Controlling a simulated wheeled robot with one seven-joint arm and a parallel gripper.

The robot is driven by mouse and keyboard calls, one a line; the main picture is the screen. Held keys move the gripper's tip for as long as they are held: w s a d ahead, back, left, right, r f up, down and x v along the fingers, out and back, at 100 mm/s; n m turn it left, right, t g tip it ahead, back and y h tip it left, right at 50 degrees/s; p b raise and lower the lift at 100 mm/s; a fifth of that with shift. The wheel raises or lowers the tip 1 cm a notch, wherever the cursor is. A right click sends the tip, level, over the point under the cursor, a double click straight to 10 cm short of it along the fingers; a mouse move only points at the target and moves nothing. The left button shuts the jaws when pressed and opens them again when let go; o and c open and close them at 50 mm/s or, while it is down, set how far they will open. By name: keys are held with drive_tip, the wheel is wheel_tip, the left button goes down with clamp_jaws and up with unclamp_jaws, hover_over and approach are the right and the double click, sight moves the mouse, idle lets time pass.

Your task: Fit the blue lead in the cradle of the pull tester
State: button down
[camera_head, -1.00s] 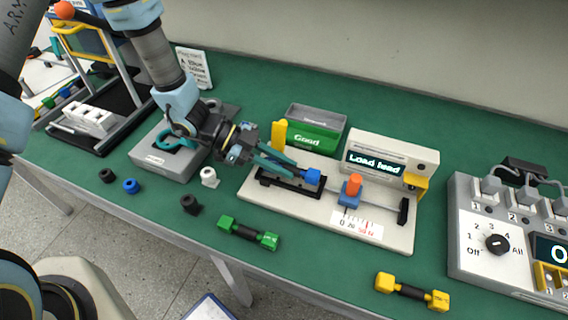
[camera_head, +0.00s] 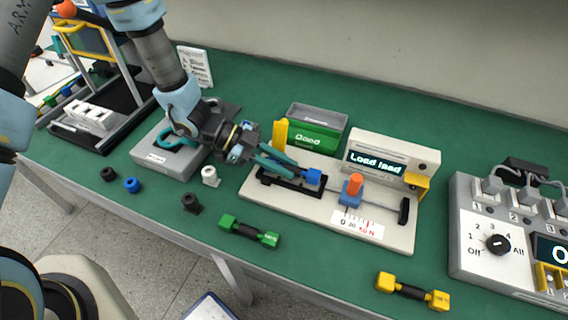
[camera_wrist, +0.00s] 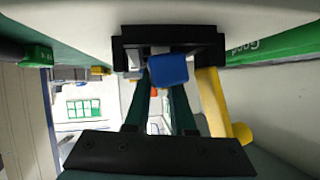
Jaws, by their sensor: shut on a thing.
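The pull tester (camera_head: 400,238) has a pale base, a black cradle (camera_head: 268,181) at its left end, and a display reading "Load lead". My gripper (camera_head: 290,168) is over the cradle, its teal fingers shut on the blue lead (camera_head: 313,177). The blue end of the lead shows just past the fingertips, at the cradle's right end. In the wrist view the blue end (camera_wrist: 168,69) sits in front of the black cradle frame (camera_wrist: 208,42). The fingers hide the rest of the lead, and I cannot tell whether it is fully seated.
A yellow lever (camera_head: 280,134) stands behind the cradle, close to my gripper. An orange-topped blue slider (camera_head: 352,190) is to the right. A green "Good" bin (camera_head: 314,136) is behind. Green (camera_head: 249,231) and yellow (camera_head: 412,291) dumbbell-shaped pieces lie in front.

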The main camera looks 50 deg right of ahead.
drive_tip(key=shift+f+b, duration=0.3)
drive_tip(key=shift+f, duration=0.25)
drive_tip(key=c, duration=0.7)
unclamp_jaws()
drive_tip(key=shift+d+r+b, duration=0.1)
drive_tip(key=shift+r+b, duration=0.9)
drive_tip(key=shift+r, duration=4)
drive_tip(key=shift+w, duration=0.1)
